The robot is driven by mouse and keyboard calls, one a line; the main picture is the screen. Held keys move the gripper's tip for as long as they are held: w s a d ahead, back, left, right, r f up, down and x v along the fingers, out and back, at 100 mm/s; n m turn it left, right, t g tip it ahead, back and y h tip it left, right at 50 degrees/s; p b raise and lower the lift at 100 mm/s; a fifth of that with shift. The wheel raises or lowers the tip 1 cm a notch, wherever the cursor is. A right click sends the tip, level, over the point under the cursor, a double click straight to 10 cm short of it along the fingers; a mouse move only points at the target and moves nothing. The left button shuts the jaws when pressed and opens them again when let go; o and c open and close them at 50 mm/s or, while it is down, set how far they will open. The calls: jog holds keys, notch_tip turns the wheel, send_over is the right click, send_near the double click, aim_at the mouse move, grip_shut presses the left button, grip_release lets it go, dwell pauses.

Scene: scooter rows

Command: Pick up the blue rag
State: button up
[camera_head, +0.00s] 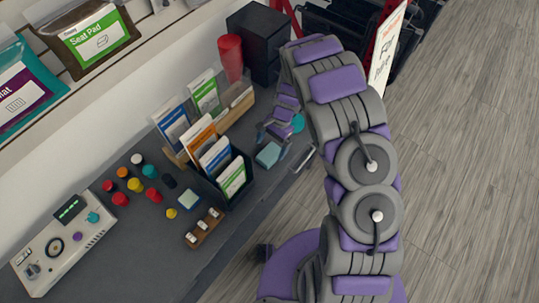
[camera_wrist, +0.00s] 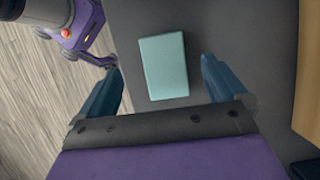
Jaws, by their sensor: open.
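A pale teal-blue, flat rectangular piece, the likely blue rag (camera_head: 268,155), lies on the dark grey counter (camera_head: 120,240) near its front edge. In the wrist view the rag (camera_wrist: 163,66) lies between and slightly beyond my two blue fingertips, with counter showing on both sides of it. My gripper (camera_wrist: 161,72) is open and empty, pointing down at the counter. In the head view my gripper (camera_head: 284,148) is small and partly hidden by my arm, beside the rag. I cannot tell its exact height above the rag.
A dark holder with brochures (camera_head: 232,178) stands just left of the rag. A red cylinder (camera_head: 231,58) and black boxes (camera_head: 255,40) stand behind. Several colored knobs (camera_head: 135,184) and a control panel (camera_head: 62,240) lie farther left. Wooden floor (camera_head: 470,180) is open at right.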

aim_at(267, 156)
jog(key=shift+s+f, duration=0.1)
jog(key=shift+f, duration=0.45)
jog(key=b+x, duration=0.1)
jog(key=x, duration=0.3)
jog(key=shift+a+f+b, duration=0.1)
jog(key=shift+a+b, duration=0.25)
jog(key=shift+b, duration=0.05)
jog(key=shift+d, duration=0.15)
jog(key=c, duration=1.2)
jog(key=shift+r, duration=0.2)
jog(key=shift+r, duration=0.25)
notch_tip(267, 156, up, 3)
jog(key=shift+r+p, duration=0.1)
jog(key=shift+p, duration=0.7)
jog(key=s+d, duration=0.3)
jog(key=s, duration=0.1)
jog(key=s+d+p, duration=0.1)
jog(key=s+d, duration=0.2)
jog(key=s, duration=0.1)
jog(key=s+d+r+p, duration=0.1)
jog(key=s+d, duration=0.2)
jog(key=s, duration=0.1)
jog(key=shift+s+d, duration=0.15)
jog(key=shift+s, duration=0.2)
